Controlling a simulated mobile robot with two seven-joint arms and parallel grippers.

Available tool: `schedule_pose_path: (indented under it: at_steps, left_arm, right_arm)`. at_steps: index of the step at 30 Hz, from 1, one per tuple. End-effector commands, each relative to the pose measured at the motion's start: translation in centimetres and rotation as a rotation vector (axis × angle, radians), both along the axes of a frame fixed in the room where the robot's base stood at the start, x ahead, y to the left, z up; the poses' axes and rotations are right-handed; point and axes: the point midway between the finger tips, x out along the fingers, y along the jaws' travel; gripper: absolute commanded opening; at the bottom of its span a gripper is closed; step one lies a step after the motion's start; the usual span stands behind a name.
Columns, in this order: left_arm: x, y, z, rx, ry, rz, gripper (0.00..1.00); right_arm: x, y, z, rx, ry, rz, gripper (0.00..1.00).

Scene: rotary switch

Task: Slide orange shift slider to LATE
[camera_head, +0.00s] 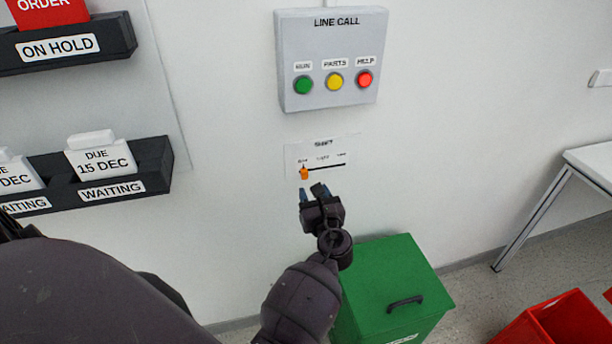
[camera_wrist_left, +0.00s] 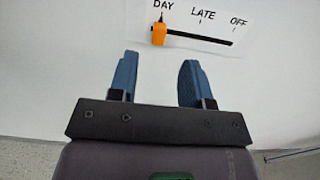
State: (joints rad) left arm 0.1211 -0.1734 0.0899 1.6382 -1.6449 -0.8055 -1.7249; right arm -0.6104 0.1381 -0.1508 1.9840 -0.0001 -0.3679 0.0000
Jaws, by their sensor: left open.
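The orange shift slider (camera_head: 304,173) sits at the left end of a black horizontal track on a white wall panel (camera_head: 350,147). In the left wrist view the slider (camera_wrist_left: 159,34) is under the DAY mark, with LATE (camera_wrist_left: 203,14) in the middle and OFF at the right end. My left gripper (camera_head: 312,191) is just below the panel, with its blue fingers pointing at the wall. It also shows in the left wrist view (camera_wrist_left: 158,72), open and empty, the slider beyond and between its fingertips, apart from them. My right gripper is not in view.
A grey LINE CALL box (camera_head: 331,58) with green, yellow and red buttons is on the wall above. A green bin (camera_head: 400,280) stands below. Black card racks (camera_head: 155,165) hang at left. A white table (camera_head: 592,165) and red crate (camera_head: 560,322) are at right.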

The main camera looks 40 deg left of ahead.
Motion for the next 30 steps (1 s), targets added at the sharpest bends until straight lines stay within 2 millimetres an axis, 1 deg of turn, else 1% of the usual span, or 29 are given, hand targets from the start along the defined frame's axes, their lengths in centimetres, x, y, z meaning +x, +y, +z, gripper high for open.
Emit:
schedule_pose_path:
  at_steps: [1, 6, 12, 18, 26, 29, 30]
  left_arm:
    - [0.7, 0.7, 0.1, 0.002, -0.001, 0.0, 0.45]
    - [2.5, 2.9, 0.0, 0.001, -0.001, 0.0, 0.45]
    - [4.1, 4.8, 0.0, -0.001, -0.002, 0.0, 0.45]
    - [4.8, 5.6, 0.0, -0.003, -0.002, -0.001, 0.45]
    - [4.8, 5.7, 0.0, -0.003, -0.002, -0.001, 0.45]
    - [4.8, 5.7, 0.0, -0.003, -0.002, -0.001, 0.32]
    - [4.8, 5.7, 0.0, -0.003, -0.002, -0.001, 0.26]
  right_arm:
    - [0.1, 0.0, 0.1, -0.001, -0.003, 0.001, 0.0]
    - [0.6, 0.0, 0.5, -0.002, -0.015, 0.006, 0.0]
    - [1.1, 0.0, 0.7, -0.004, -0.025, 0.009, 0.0]
    - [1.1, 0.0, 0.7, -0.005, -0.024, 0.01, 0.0]
    - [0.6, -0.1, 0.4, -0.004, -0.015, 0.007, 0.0]
    - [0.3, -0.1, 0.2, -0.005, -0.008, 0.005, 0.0]
    - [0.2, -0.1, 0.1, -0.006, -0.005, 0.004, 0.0]
